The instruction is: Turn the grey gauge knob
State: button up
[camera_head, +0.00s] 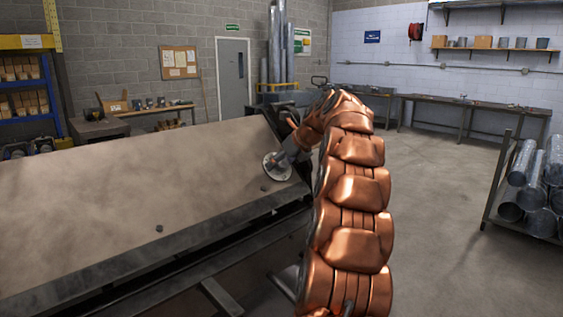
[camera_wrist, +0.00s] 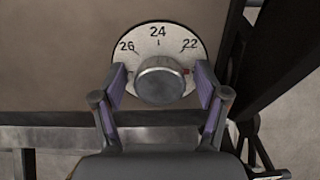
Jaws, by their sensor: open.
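The grey gauge knob (camera_wrist: 161,82) sits at the centre of a white round dial (camera_wrist: 158,38) marked 26, 24 and 22. A small red mark shows at the knob's right side, below the 22. My gripper (camera_wrist: 160,80) is open, with one finger on each side of the knob. I cannot tell whether the fingers touch it. In the head view the dial (camera_head: 277,166) stands at the right end of the large tan sheet surface (camera_head: 130,190), and my gripper (camera_head: 287,155) is at it, partly hidden by my arm.
A dark metal edge (camera_head: 150,265) runs along the front of the sheet surface. A rack of metal ducts (camera_head: 525,180) stands at the right. The floor (camera_head: 440,180) between is clear.

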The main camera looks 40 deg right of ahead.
jog(key=c, duration=1.2)
jog(key=shift+o, duration=0.2)
